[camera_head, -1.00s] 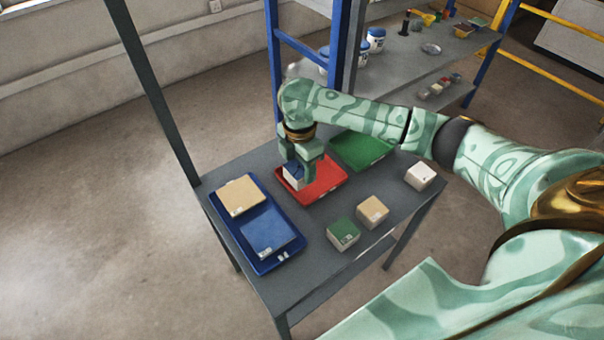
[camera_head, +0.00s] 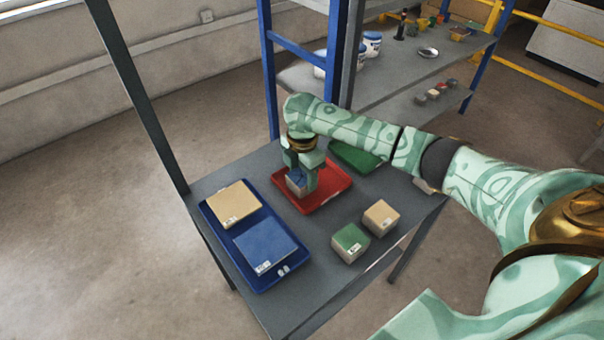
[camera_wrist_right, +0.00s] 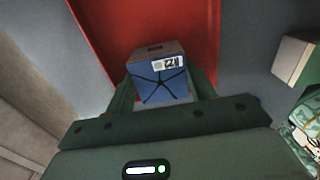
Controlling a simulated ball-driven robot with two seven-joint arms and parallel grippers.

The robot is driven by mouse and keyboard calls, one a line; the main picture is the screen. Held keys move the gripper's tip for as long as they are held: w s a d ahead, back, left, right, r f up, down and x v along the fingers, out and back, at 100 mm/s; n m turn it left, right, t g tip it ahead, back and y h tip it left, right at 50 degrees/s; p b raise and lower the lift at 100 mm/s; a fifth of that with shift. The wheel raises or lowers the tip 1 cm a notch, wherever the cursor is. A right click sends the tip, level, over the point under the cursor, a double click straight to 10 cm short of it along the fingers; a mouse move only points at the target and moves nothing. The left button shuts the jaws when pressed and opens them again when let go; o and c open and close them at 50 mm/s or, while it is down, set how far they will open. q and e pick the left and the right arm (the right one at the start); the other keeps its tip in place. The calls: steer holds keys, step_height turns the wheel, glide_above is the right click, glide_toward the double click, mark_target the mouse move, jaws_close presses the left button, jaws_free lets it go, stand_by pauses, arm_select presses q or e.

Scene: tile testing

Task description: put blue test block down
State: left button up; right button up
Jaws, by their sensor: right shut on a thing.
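The blue test block (camera_head: 297,183) has a blue top and pale sides. It is at the left part of the red tray (camera_head: 333,195) in the head view. My right gripper (camera_head: 302,178) is shut on it from above, with a finger on either side. In the right wrist view the block (camera_wrist_right: 160,84) shows a blue face with dark lines and a white label, between the fingers of the gripper (camera_wrist_right: 162,100). The red tray (camera_wrist_right: 112,30) is behind it. Whether the block touches the tray floor I cannot tell. My left gripper is not in view.
A blue tray (camera_head: 283,273) at the left holds a tan tile (camera_head: 233,204) and a blue tile (camera_head: 266,248). A green-topped block (camera_head: 350,242) and a tan-topped block (camera_head: 381,217) stand at the front right. A green tray (camera_head: 352,158) lies behind my arm. Shelves stand behind.

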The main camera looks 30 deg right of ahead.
mark_target(303, 175)
steer(key=shift+f, duration=0.1)
steer(key=o, duration=1)
arm_select(q)
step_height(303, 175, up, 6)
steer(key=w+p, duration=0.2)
steer(key=p, duration=0.4)
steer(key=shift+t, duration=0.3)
arm_select(e)
step_height(303, 175, up, 12)
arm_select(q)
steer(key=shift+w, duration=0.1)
